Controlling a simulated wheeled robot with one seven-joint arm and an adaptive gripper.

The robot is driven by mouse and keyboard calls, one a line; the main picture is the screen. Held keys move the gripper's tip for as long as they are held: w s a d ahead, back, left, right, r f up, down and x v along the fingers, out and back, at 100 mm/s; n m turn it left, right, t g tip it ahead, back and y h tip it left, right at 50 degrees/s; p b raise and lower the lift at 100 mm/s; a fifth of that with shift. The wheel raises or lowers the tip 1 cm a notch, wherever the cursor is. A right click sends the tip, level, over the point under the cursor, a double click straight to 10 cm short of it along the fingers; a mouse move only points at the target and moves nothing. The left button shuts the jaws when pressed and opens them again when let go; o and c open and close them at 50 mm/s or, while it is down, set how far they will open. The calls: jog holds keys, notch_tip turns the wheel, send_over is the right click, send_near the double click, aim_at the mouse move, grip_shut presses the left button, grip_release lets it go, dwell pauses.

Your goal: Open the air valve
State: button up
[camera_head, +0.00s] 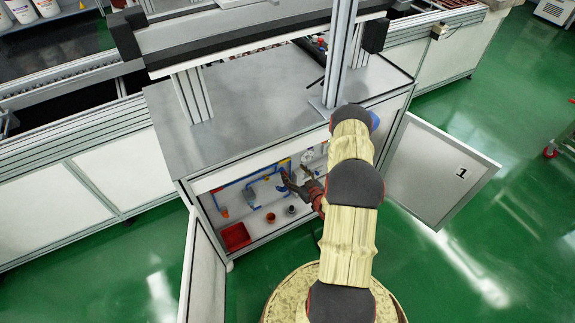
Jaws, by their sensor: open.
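The open cabinet (208,213) under the grey worktop holds blue air piping (247,184) along its back wall. A small yellow part (284,161) sits at the upper end of the piping; it is too small to tell whether it is the air valve or how it is set. My gripper (289,181) reaches into the cabinet opening from the right, near the piping and just below the yellow part. Its fingers are open and I see nothing held between them. My arm hides the right part of the cabinet.
The right door (437,172), marked 1, and the left door (204,268) stand open on either side. A red bin (236,237) and small dark cups (271,217) sit on the cabinet floor. The worktop (240,120) overhangs the opening.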

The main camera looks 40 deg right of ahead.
aim_at(285, 161)
jog(key=w+t+b, duration=0.1)
jog(key=w+r+b, duration=0.1)
jog(key=w, duration=0.1)
jog(key=w+t+h+b, duration=0.1)
jog(key=w, duration=0.1)
jog(key=shift+w+d+r+m+t, duration=0.1)
jog(key=shift+d+r+m+t, duration=0.05)
jog(key=shift+d+m+t, duration=0.2)
dwell(0.3)
jog(key=shift+c, duration=1.2)
jog(key=c, duration=0.9)
